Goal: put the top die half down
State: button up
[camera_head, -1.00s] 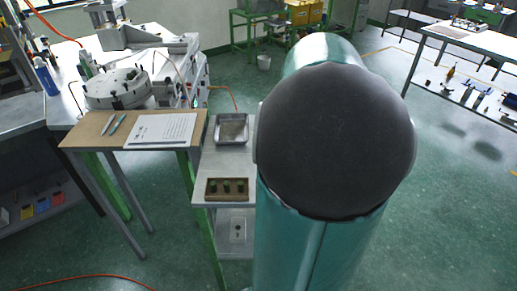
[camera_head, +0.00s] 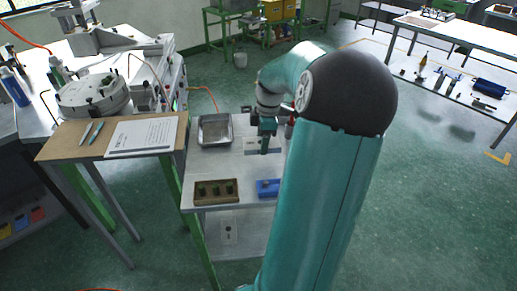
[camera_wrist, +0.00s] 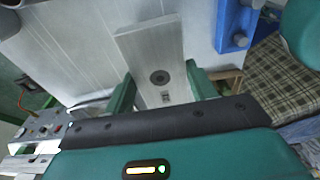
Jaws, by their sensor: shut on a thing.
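The top die half is a grey metal block with a round dark hole, seen in the wrist view (camera_wrist: 148,48). My gripper (camera_wrist: 160,90) is shut on it, with one green finger on each side. In the head view my gripper (camera_head: 265,146) is over the far right part of the grey cart top (camera_head: 205,165). A pale plate shows around the fingers there, and my arm hides part of that area. I cannot tell whether the die half touches the cart top.
A metal tray (camera_head: 201,141) is left of my gripper. A wooden box (camera_head: 217,199) with dark pieces and a blue block (camera_head: 267,188) sit at the cart's near edge. A pale plate (camera_head: 229,229) lies on the lower shelf. A desk with paper (camera_head: 142,138) stands left.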

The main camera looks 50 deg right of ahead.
aim_at(259, 142)
jog(key=w+f, duration=0.1)
jog(key=w+d+f, duration=0.1)
jog(key=f, duration=0.1)
jog(key=shift+d, duration=0.15)
jog(key=shift+w+f, duration=0.15)
jog(key=shift+f, duration=1.45)
jog(key=shift+f, duration=0.15)
jog(key=o, duration=1.2)
jog(key=shift+c, duration=0.2)
jog(key=r, duration=0.8)
jog(key=s+d+r, duration=0.1)
jog(key=r, duration=0.3)
jog(key=shift+r, duration=0.1)
